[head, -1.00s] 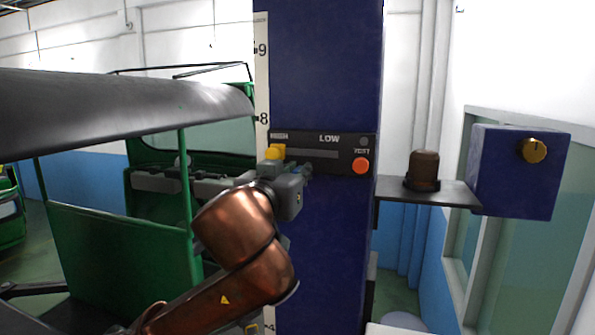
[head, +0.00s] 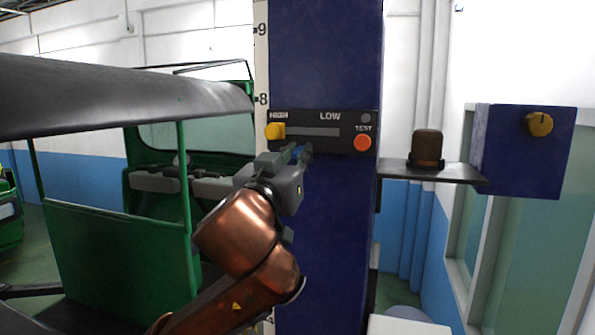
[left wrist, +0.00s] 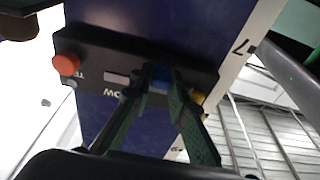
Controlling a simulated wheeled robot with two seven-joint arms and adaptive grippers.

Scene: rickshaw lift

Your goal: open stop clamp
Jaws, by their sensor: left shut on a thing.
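The dark blue column (head: 330,215) carries a black panel (head: 335,117) marked HIGH and LOW. A yellow slider knob (head: 274,131) sits at the HIGH end of its slot. My left gripper (head: 304,151) is at the panel's lower edge, below and right of the knob. In the left wrist view its green fingers (left wrist: 160,82) close around a small blue piece (left wrist: 160,86) at the panel edge. I cannot tell for sure whether this piece is the stop clamp; the fingers hide much of it. My right gripper is out of view.
A red TEST button (head: 362,143) is at the panel's right end. A green rickshaw (head: 120,250) with a dark roof stands left. At right, a shelf (head: 455,175) holds a brown object (head: 427,147), beside a blue box with a brass knob (head: 540,124).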

